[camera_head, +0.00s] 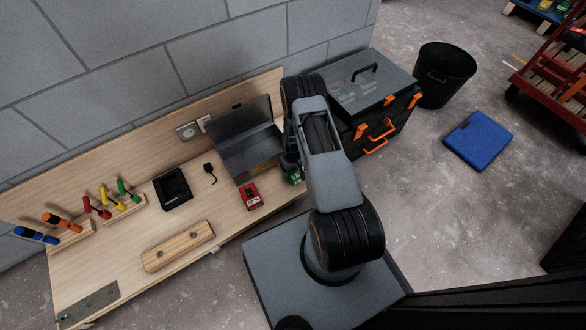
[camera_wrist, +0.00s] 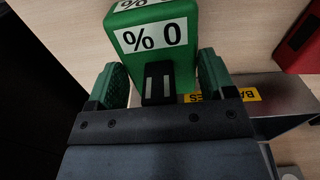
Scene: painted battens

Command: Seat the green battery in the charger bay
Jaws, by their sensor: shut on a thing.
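The green battery (camera_head: 294,176) is at the right end of the wooden bench, partly hidden by my arm. In the wrist view the green battery (camera_wrist: 155,45) has a white label reading "% 0". My gripper (camera_wrist: 160,75) is shut on it, with a green-padded finger on each side. In the head view my gripper is mostly hidden behind my arm. Whether the battery touches the bench is unclear. The black charger (camera_head: 172,189) lies on the bench to the left; its bay looks empty.
A red battery (camera_head: 250,196) stands on the bench between the charger and my gripper; its edge shows in the wrist view (camera_wrist: 302,42). An open grey metal box (camera_head: 240,135) stands behind. A wooden block (camera_head: 178,246) lies in front, tool racks (camera_head: 124,207) at left.

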